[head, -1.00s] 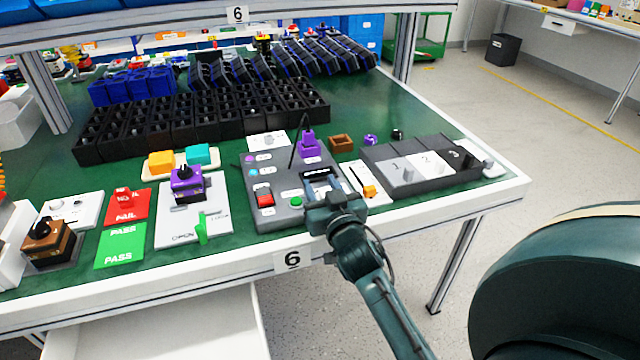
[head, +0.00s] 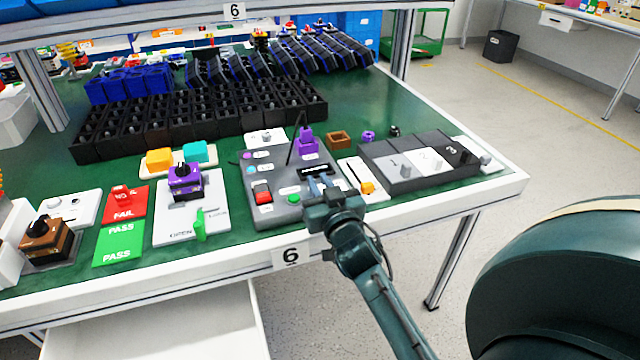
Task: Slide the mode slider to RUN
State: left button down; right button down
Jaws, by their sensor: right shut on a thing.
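The grey console (head: 262,180) stands near the table's front edge. It carries a black strip with pale marks (head: 316,170), a red switch (head: 262,193), a green button (head: 293,199) and a purple knob (head: 306,141). My right gripper (head: 318,184) is over the console's front right part, just below the black strip. Its fingers are shut on a small part there, which they hide. I cannot read a RUN label or make out the slider itself. A white plate with a slot and an orange knob (head: 367,187) lies just right of the gripper. My left gripper is out of view.
A grey block with numbered sections (head: 405,183) stands to the right. A white plate with a green lever (head: 199,226) and red and green cards (head: 122,244) lie to the left. Black bins (head: 200,130) fill the back. Green tabletop (head: 400,105) is clear at the back right.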

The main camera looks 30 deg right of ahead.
aim_at(342, 183)
jog(key=d, duration=0.2)
jog(key=d+p, duration=0.1)
jog(key=shift+s+d+r+p, duration=0.15)
jog(key=shift+s+d+p, duration=0.15)
jog(key=shift+s+d, duration=0.1)
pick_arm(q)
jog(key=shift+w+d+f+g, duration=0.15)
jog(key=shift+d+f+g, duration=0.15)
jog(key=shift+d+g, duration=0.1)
pick_arm(e)
jog(key=shift+d, duration=0.35)
jog(key=c, duration=1.4)
grip_release()
jog(key=shift+s, duration=0.1)
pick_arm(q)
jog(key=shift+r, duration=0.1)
pick_arm(e)
jog(key=shift+o, duration=0.2)
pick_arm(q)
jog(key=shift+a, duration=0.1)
pick_arm(e)
jog(key=shift+s+a, duration=0.15)
jog(key=shift+s, duration=0.25)
jog(key=v, duration=1.2)
